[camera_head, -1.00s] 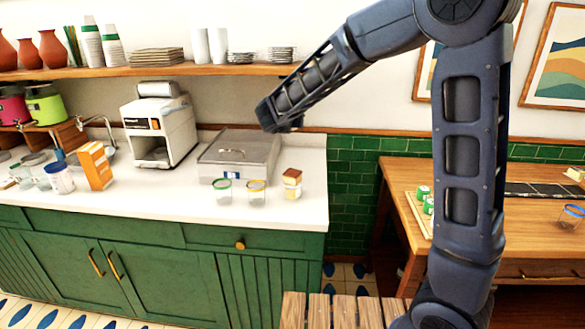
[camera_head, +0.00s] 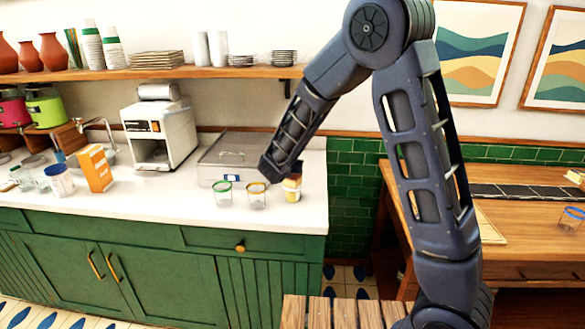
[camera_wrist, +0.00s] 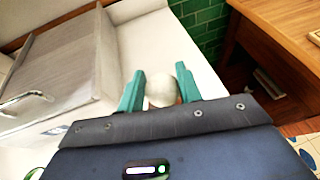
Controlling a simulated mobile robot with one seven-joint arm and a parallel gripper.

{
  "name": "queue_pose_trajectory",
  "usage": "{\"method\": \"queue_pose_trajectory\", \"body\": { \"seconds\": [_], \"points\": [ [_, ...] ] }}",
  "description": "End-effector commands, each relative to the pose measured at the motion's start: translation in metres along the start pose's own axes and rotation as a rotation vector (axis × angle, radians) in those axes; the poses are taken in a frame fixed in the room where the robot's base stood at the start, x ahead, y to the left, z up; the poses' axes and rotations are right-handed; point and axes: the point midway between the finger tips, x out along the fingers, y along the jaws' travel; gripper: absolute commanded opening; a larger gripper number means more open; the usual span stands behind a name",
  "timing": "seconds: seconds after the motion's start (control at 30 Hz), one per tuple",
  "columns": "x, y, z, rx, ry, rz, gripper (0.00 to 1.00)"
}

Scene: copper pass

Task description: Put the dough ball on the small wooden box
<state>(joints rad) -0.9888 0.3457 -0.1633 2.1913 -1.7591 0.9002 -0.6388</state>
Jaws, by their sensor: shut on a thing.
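My gripper (camera_wrist: 160,73) shows in the wrist view with its two teal fingers on either side of the pale, round dough ball (camera_wrist: 161,92), shut on it. The white counter lies beyond the ball. In the head view my forearm slopes down to the counter's right end, and the fingers and ball cannot be made out there. A small brown-topped block with a pale and yellow lower part (camera_head: 292,188) stands beside the arm's end, partly covered by it. I cannot tell whether this is the small wooden box.
A grey metal case (camera_head: 225,155) stands behind the arm's end. A green-rimmed glass jar (camera_head: 222,195) and a yellow-rimmed one (camera_head: 256,197) stand near the counter's front. The wooden table (camera_head: 510,235) is to the right, across a gap. The shelf (camera_head: 150,73) runs above.

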Motion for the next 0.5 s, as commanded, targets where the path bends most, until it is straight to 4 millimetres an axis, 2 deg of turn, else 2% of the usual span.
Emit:
{"method": "queue_pose_trajectory", "body": {
  "seconds": [0.13,0.5],
  "points": [
    [0.0060,-0.0004,-0.0137,-0.001,0.000,-0.001,0.12],
    [0.0071,-0.0002,-0.0166,0.000,0.000,-0.001,0.12]
  ]
}}
